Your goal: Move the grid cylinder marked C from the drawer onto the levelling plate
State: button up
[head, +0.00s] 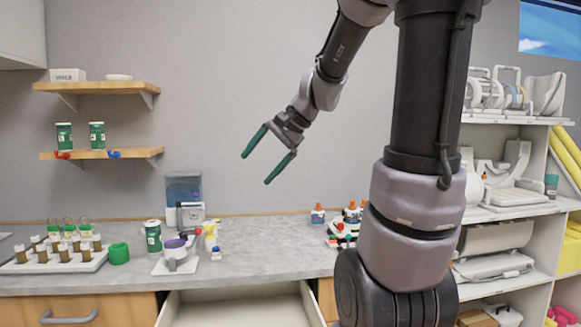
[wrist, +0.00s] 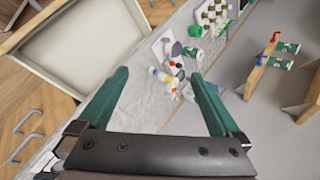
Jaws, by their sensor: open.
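The drawer (head: 240,308) is pulled open below the counter. In the wrist view the drawer (wrist: 70,60) shows a bare pale floor, and I see no cylinder in the part that shows. A small white plate (head: 160,268) on the counter, which may be the levelling plate, bears a whitish cylinder with a purple top (head: 175,252). I cannot read a C on it or tell if it is the grid cylinder. My gripper (head: 255,169) is high above the counter, open and empty, its green fingers apart. In the wrist view nothing lies between the fingers (wrist: 160,73).
A rack of vials (head: 60,262), a green ring (head: 119,253), a green can (head: 153,236) and a clear-tanked machine (head: 184,195) stand around the plate. Glue bottles (head: 318,213) are further right. Wall shelves (head: 100,154) are at left.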

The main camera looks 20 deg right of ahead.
jog(key=s+d+n+t+h, duration=0.1)
jog(key=s+n+h, duration=0.3)
jog(key=s, duration=1)
jog(key=shift+d+r+n+t, duration=0.4)
jog(key=shift+d+r+n, duration=0.05)
jog(key=shift+n, duration=0.45)
jog(key=shift+s, duration=0.1)
